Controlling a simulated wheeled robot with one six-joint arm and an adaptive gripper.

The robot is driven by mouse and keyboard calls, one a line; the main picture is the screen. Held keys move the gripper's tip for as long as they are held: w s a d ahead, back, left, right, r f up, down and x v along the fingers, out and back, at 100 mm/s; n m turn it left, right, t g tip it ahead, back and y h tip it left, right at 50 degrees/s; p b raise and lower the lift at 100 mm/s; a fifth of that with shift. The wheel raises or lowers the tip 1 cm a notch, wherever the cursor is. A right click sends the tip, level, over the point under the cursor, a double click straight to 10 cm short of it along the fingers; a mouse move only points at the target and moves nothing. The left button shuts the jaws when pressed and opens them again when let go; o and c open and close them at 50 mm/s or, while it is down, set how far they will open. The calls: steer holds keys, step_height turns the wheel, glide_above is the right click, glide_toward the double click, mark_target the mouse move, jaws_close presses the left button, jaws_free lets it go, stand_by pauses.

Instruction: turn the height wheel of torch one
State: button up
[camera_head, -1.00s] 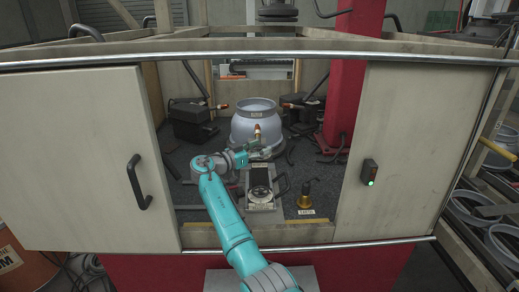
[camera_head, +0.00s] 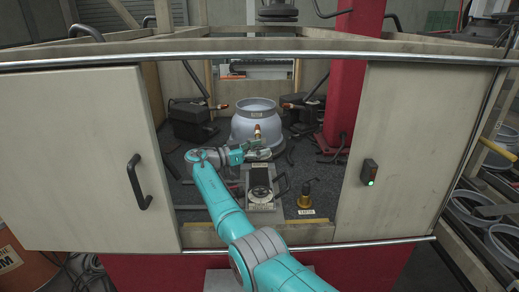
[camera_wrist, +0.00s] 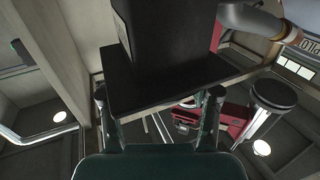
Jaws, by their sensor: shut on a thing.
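A torch with a copper tip (camera_head: 257,130) stands upright in front of the pale grey cylinder (camera_head: 244,121). My gripper (camera_head: 260,149) is just below this tip, reaching in from the left. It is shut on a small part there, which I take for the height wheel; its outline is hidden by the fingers. In the wrist view a dark block with a flat plate (camera_wrist: 165,85) fills the space between and beyond my fingers. Two more copper-tipped torches, the left one (camera_head: 220,106) and the right one (camera_head: 288,106), point at the cylinder. I cannot read any torch number.
A grey device with a round dial (camera_head: 261,197) and a brass fitting (camera_head: 305,201) stand at the front of the bay. A red column (camera_head: 345,90) rises at right. A left door (camera_head: 80,150) and a right panel (camera_head: 410,150) flank the opening.

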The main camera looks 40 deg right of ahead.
mark_target(260, 148)
steer(key=o, duration=1.2)
steer(key=shift+c, duration=0.2)
step_height(260, 148, up, 10)
steer(key=shift+f, duration=0.1)
